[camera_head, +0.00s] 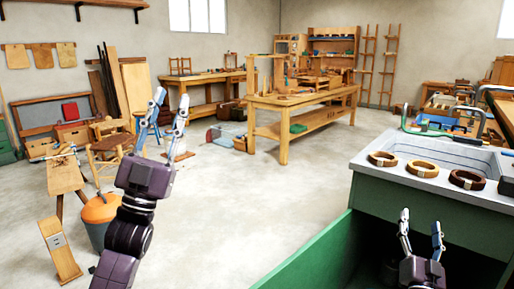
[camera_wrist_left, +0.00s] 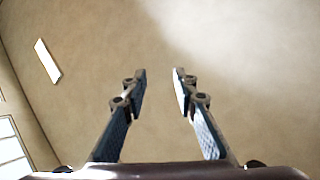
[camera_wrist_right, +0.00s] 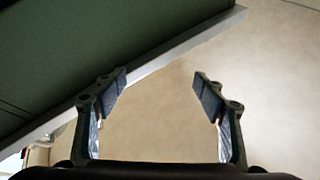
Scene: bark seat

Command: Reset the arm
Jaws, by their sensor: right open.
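My left gripper (camera_head: 170,110) is raised over the floor on the left side of the head view, fingers pointing up. Its fingers are apart and empty; in the left wrist view (camera_wrist_left: 159,82) only a bare wall or ceiling surface lies beyond them. My right gripper (camera_head: 421,220) is low at the lower right of the head view, in front of the green cabinet (camera_head: 440,228). Its fingers are apart with nothing between them, as the right wrist view (camera_wrist_right: 160,85) also shows. There a dark green surface with a pale edge lies close beyond the left finger.
Several ring-shaped bands, one a light wooden ring (camera_head: 421,168), lie on the grey sink top (camera_head: 370,163) above my right gripper. A green panel (camera_head: 310,255) stands at the bottom. A bucket (camera_head: 98,218) and wooden bench (camera_head: 64,175) are near my left arm. The middle floor is clear.

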